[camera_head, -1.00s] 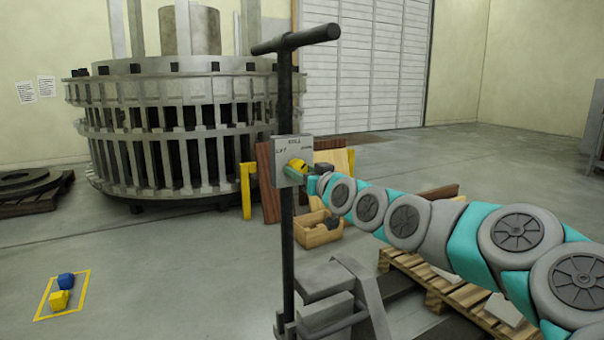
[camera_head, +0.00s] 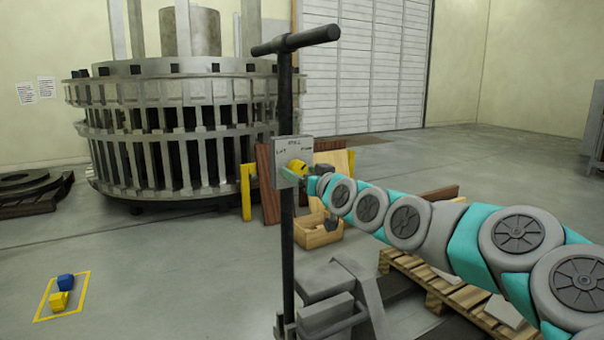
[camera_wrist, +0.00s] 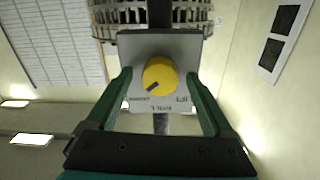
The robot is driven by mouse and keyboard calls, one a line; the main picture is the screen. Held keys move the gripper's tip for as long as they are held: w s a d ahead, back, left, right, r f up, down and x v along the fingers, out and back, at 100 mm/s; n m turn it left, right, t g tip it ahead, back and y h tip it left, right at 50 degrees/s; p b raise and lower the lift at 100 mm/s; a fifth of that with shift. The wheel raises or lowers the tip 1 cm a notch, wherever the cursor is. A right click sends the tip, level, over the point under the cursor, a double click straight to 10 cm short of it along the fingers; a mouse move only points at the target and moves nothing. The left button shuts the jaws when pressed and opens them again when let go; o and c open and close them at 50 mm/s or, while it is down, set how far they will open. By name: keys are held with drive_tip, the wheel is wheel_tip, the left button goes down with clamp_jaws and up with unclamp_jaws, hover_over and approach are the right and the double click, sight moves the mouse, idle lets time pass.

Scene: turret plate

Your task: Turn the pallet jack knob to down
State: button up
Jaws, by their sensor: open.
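The yellow knob (camera_wrist: 159,76) sits on a grey plate (camera_wrist: 183,47) on the pallet jack's post. The plate also shows in the head view (camera_head: 284,152), with the knob (camera_head: 298,168) on its right part. The wrist view is upside down, and the dark mark on the knob points lower left, toward the left-hand label, which seems to read DOWN. My gripper (camera_wrist: 158,78) is open, with one green finger on each side of the knob and visible gaps between. The pallet jack's black T-handle (camera_head: 296,39) stands upright.
A large slatted metal turret (camera_head: 180,130) stands behind at left. A wooden crate (camera_head: 318,236) and planks lie behind the post. A wooden pallet (camera_head: 440,285) lies at right under my arm.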

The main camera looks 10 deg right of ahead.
drive_tip(key=shift+s, duration=0.1)
drive_tip(key=v, duration=0.7)
drive_tip(key=shift+s+b, duration=0.3)
drive_tip(key=shift+b, duration=0.15)
drive_tip(key=shift+d, duration=0.1)
drive_tip(key=s+a+f+n+g+p, duration=0.2)
drive_tip(key=s+a+f+g, duration=0.7)
drive_tip(key=s+f, duration=0.5)
drive_tip(key=s+d+f+m+g+h, duration=0.1)
drive_tip(key=s+f+g, duration=0.2)
drive_tip(key=s, duration=0.6)
drive_tip(key=s+d+f+m+g+h+p, duration=0.1)
drive_tip(key=s+f, duration=0.4)
drive_tip(key=s, duration=0.5)
drive_tip(key=s+d+f+m+g+h, duration=0.1)
drive_tip(key=s+f+g, duration=0.3)
drive_tip(key=s, duration=0.6)
drive_tip(key=shift+s+d+f+m+g+h+p, duration=0.35)
drive_tip(key=shift+d+g+h, duration=0.35)
drive_tip(key=shift+d+g, duration=0.25)
drive_tip(key=shift+w+a+r, duration=0.1)
